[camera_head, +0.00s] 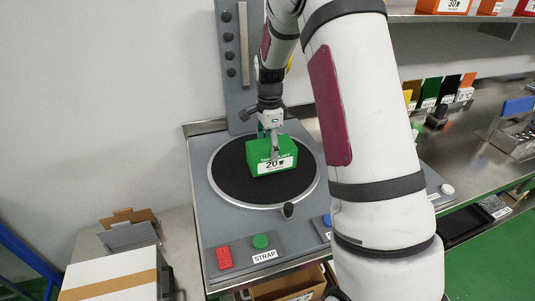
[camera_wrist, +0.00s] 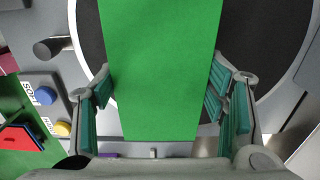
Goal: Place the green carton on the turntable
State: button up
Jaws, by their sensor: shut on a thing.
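The green carton (camera_head: 271,163) is on or just above the black turntable (camera_head: 233,184); I cannot tell whether it touches the disc. Its label with "20" faces the front in the head view. My gripper (camera_head: 272,140) is over the carton from above and shut on it. In the wrist view, the carton (camera_wrist: 160,75) fills the space between the two teal-padded fingers of my gripper (camera_wrist: 164,105). The turntable's dark disc (camera_wrist: 241,40) and pale rim show behind the carton. The carton's underside is hidden.
The grey panel holds a green button (camera_head: 260,241) labelled STRAP, a red switch (camera_head: 224,257) and a blue button (camera_head: 327,220). A black knob (camera_head: 288,210) stands at the turntable's front rim. A white box (camera_head: 110,277) is at the lower left. Small packets (camera_head: 431,90) line the right bench.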

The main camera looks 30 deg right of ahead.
jog(key=shift+w+a, duration=0.25)
jog(key=shift+w, duration=0.05)
jog(key=shift+f+p, duration=0.55)
jog(key=shift+f, duration=1.25)
jog(key=shift+f, duration=0.15)
jog(key=o, duration=1.4)
jog(key=shift+o, duration=0.2)
